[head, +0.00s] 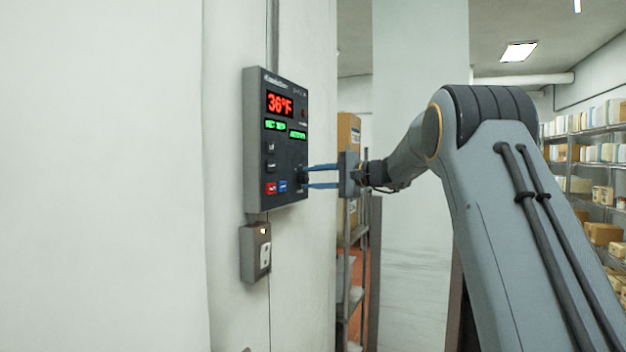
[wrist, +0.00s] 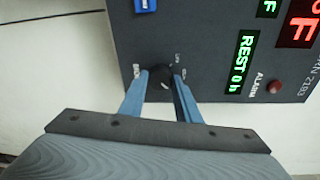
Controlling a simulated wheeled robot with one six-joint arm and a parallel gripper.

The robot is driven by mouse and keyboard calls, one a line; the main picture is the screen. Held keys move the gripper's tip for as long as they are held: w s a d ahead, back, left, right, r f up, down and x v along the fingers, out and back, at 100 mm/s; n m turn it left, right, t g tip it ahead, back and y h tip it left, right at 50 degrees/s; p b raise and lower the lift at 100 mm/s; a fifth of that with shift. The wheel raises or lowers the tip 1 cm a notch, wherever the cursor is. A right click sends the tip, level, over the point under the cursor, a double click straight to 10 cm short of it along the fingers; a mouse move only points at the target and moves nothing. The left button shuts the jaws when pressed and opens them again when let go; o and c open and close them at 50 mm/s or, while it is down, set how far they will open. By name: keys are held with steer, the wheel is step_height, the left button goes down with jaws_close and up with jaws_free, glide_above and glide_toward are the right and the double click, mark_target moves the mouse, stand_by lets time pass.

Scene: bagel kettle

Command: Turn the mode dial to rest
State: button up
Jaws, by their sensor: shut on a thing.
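The mode dial (wrist: 160,77) is a small black knob on the dark grey control panel (head: 254,150), which is mounted on the white wall. In the head view the dial (head: 303,174) is at the panel's lower right. My gripper (wrist: 162,80) has its two blue fingers shut on the dial, one on each side. In the head view my gripper (head: 308,176) reaches it from the right. Small white labels sit around the dial, partly hidden by the fingers. A green display (wrist: 241,62) reads "REST 0h".
The panel also has a red "36°F" display (head: 280,104), a red button (head: 271,188), a blue button (head: 283,186) and a red alarm light (wrist: 274,87). A small grey box (head: 255,252) hangs below. Shelves with boxes (head: 590,150) stand far right.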

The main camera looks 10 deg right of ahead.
steer(key=shift+f, duration=0.1)
stand_by(0.3)
steer(key=o, duration=1.1)
steer(key=shift+b+v, duration=1.4)
steer(key=shift+v, duration=2.55)
